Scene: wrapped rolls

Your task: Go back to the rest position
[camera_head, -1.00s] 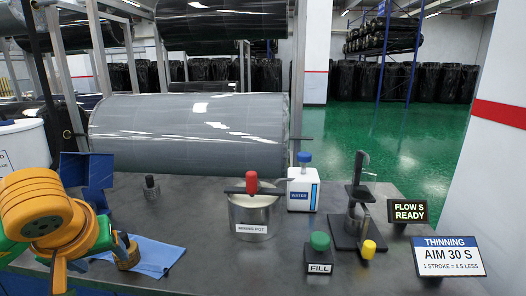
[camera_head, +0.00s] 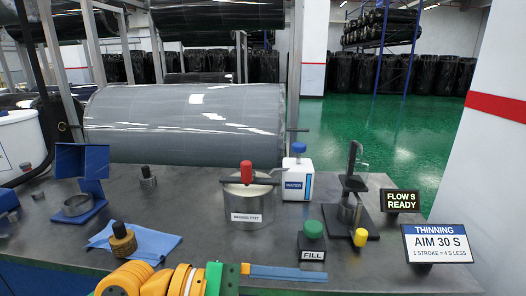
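My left arm crosses the bottom edge of the head view, orange and green. A brass cup with a black top (camera_head: 123,240) stands on the blue cloth (camera_head: 153,244), apart from the gripper. My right gripper is not in view.
On the dark bench (camera_head: 215,255) stand a mixing pot (camera_head: 247,205), a water bottle (camera_head: 296,185), a FILL button (camera_head: 313,235), a black stand (camera_head: 353,205) and a blue holder (camera_head: 82,200). Signs (camera_head: 437,243) stand at right. A large grey wrapped roll (camera_head: 185,125) lies behind.

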